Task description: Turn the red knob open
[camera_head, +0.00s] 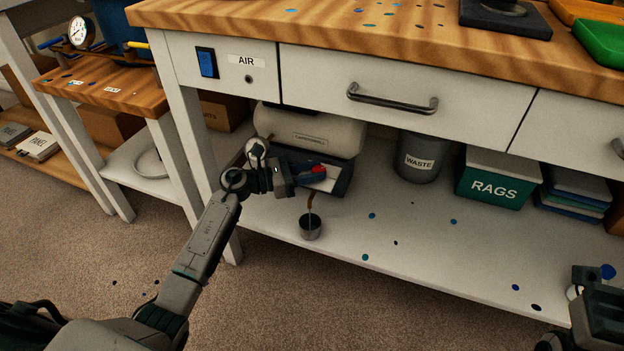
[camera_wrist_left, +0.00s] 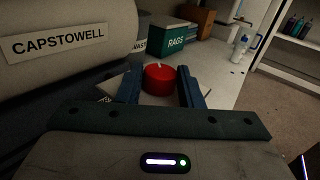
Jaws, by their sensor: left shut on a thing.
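The red knob (camera_wrist_left: 159,78) is round and sits between the two blue fingers of my left gripper (camera_wrist_left: 160,88) in the left wrist view. In the head view a small part of the red knob (camera_head: 318,169) shows at the fingertips. My left gripper (camera_head: 310,172) reaches under the bench from the left and is shut on the knob. Its fingers hide most of the knob there. My right gripper (camera_head: 592,285) is at the lower right edge of the head view, away from the knob; its opening cannot be made out.
A cream tank (camera_head: 310,130) lies behind the knob on the lower shelf (camera_head: 420,235). A small metal cup (camera_head: 310,228) stands below a brown spout. A waste bin (camera_head: 420,155) and a green rags box (camera_head: 495,180) stand to the right. The bench top with drawers overhangs.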

